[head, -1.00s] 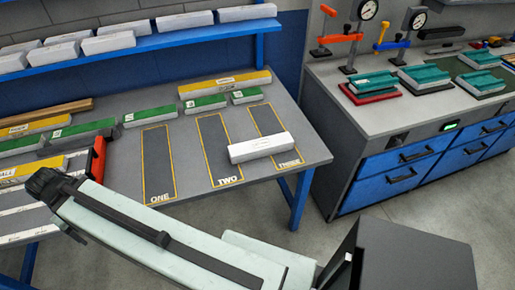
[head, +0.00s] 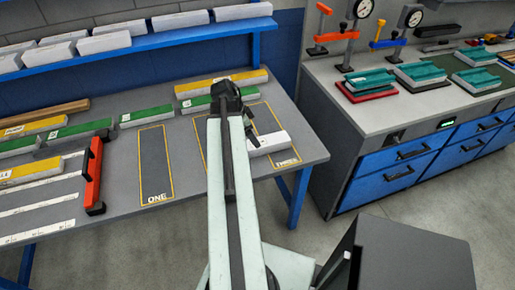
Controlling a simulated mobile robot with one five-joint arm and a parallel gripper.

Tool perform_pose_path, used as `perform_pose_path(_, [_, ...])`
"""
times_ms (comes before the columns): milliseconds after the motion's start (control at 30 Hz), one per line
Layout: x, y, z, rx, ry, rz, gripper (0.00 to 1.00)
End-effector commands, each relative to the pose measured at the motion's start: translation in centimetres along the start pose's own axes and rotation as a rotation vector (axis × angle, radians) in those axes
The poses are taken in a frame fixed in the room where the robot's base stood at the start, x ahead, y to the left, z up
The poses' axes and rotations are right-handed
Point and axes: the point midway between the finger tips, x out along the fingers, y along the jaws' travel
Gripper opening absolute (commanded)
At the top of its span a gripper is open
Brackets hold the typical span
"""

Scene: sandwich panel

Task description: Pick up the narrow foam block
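A white block (head: 268,142) lies on the table across the lower part of the outlined area marked THREE. It may be the narrow foam block; its label is too small to read. My gripper (head: 249,119) is at the far end of the arm, over the table just above and left of the white block in the picture. Its fingers are small and dark, and I cannot see whether they are apart. I see nothing clearly held. Several similar white blocks (head: 104,40) stand on the blue shelf.
Green-and-white blocks (head: 146,116) and yellow-and-white blocks (head: 222,83) line the table's back. Area ONE (head: 155,163) is empty. A cabinet bench (head: 345,110) with dial gauges and teal blocks stands right, across a floor gap.

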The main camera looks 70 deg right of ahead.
Motion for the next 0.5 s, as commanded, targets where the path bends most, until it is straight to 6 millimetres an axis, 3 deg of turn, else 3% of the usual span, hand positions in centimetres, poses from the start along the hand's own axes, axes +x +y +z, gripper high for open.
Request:
perform_pose_path(133, [2.4,0.0,0.3,-0.001,0.0,0.0,0.85])
perform_pose_path(367, [3.1,0.0,0.2,-0.004,-0.001,0.0,0.85])
perform_pose_path(500, [5.4,-0.1,0.3,-0.003,-0.001,0.0,0.85])
